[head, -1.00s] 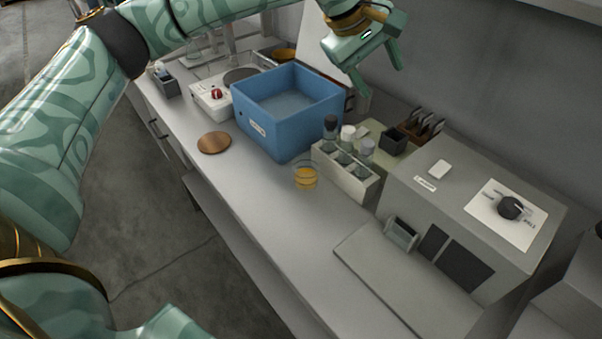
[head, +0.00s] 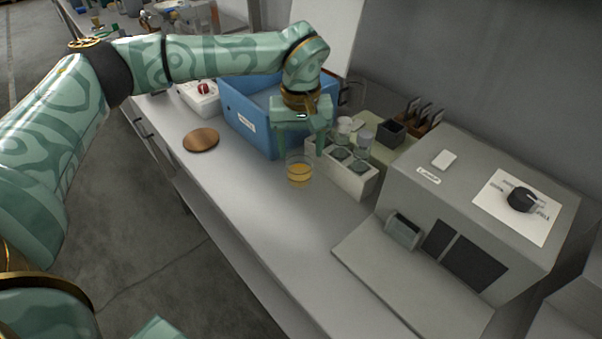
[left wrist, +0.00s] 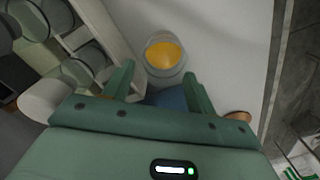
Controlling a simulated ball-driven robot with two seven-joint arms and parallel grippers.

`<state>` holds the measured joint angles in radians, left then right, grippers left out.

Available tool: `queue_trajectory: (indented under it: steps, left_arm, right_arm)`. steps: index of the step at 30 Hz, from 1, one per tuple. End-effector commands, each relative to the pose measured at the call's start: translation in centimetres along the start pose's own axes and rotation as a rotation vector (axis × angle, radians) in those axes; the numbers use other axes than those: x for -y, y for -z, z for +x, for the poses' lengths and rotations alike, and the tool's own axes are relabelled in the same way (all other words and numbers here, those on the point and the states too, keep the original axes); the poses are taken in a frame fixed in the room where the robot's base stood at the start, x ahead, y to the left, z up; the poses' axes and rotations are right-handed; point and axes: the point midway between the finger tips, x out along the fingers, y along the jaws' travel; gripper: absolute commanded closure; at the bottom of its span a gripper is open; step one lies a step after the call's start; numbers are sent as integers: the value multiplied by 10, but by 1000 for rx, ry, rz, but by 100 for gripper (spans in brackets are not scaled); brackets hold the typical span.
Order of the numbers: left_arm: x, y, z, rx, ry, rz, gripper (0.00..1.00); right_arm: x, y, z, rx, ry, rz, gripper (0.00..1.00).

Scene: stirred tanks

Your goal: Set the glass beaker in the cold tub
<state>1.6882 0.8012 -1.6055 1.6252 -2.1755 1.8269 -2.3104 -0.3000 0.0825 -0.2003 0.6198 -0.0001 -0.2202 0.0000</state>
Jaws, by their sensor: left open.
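The glass beaker (head: 299,171) is a small clear cup with amber liquid, upright on the grey bench in front of the blue tub. It also shows in the left wrist view (left wrist: 164,54), just beyond the fingertips. The blue tub (head: 240,124) is square and open-topped, with a white label too small to read; my left arm hides part of it. My left gripper (head: 301,150) is open and empty, pointing down just above and behind the beaker. In the left wrist view the fingers (left wrist: 158,76) are spread, with the beaker apart from them. My right gripper is not in view.
A white rack (head: 348,174) with capped bottles stands close right of the beaker. A grey box with a dial (head: 470,200) stands further right. A round wooden disc (head: 201,140) lies left. The bench front of the beaker is clear.

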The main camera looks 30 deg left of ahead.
Motion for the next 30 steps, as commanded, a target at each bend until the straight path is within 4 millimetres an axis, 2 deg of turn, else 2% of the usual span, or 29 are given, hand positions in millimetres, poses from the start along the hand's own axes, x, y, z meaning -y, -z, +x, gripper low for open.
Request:
queue_trajectory:
  steps: [5, 12, 20, 21, 24, 30]
  left_arm:
    - [1, 0, 13, 0, 0, 0, 43]
    - [4, -3, 53, 3, 3, -1, 43]
    - [4, -3, 54, -2, -1, -1, 43]
    - [4, -3, 54, -2, -1, -1, 55]
    - [4, -3, 54, -2, -1, -1, 79]
    - [4, -3, 54, -2, -1, -1, 83]
  right_arm:
    - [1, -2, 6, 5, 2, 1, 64]
    - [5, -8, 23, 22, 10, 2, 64]
    - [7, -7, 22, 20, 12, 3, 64]
    - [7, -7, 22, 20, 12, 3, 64]
    - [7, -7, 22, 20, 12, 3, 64]
    - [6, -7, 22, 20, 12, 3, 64]
